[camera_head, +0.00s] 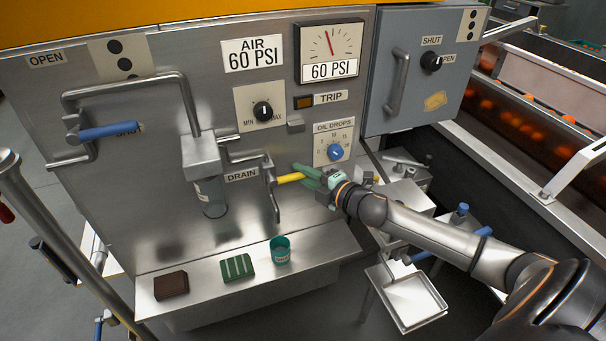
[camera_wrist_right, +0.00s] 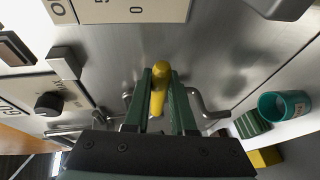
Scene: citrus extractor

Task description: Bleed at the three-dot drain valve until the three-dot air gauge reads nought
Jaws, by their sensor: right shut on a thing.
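The air gauge (camera_head: 330,48) is on the grey panel under a three-dot plate's machine front; its label reads 60 PSI and its red needle points near the top. The drain valve's yellow handle (camera_head: 290,178) sticks out to the right beside the DRAIN label (camera_head: 242,174). My right gripper (camera_head: 308,177) is shut on this handle, its green fingers on either side of it. In the right wrist view the yellow handle (camera_wrist_right: 158,88) lies between the two fingers (camera_wrist_right: 160,92). My left gripper is not in view.
A blue-handled valve (camera_head: 108,131) and three-dot plate (camera_head: 121,59) are at left. A clear bowl (camera_head: 210,195) hangs beside the drain pipe. A brown block (camera_head: 171,285), a green pad (camera_head: 237,268) and a teal cup (camera_head: 280,249) stand on the ledge below. A grey cabinet (camera_head: 419,105) is right.

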